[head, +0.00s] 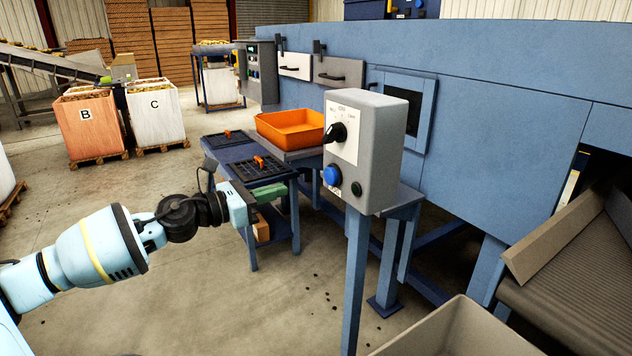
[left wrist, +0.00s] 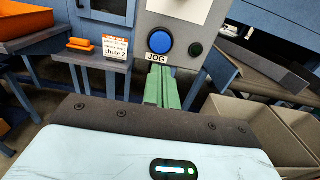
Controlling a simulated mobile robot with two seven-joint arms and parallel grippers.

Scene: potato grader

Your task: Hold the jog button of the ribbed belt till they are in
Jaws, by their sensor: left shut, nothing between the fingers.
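The blue jog button (head: 332,176) is on the lower front of a grey control box (head: 375,150), below a black rotary knob. In the left wrist view the blue button (left wrist: 159,46) sits above a label reading JOG. My left gripper (head: 284,191) is shut and empty, its green fingers to the left of the box and pointing towards it. In the left wrist view the gripper's fingertips (left wrist: 159,70) appear just below the label, apart from the button in the head view. The ribbed belt (head: 580,262) slopes at the right, looking empty where visible. My right gripper is not in view.
A dark green button (head: 356,188) is beside the blue one. A beige bin (head: 465,330) stands at the bottom right. An orange tray (head: 290,128) and a low blue table (head: 232,150) with black trays are behind my gripper. Open floor lies at left.

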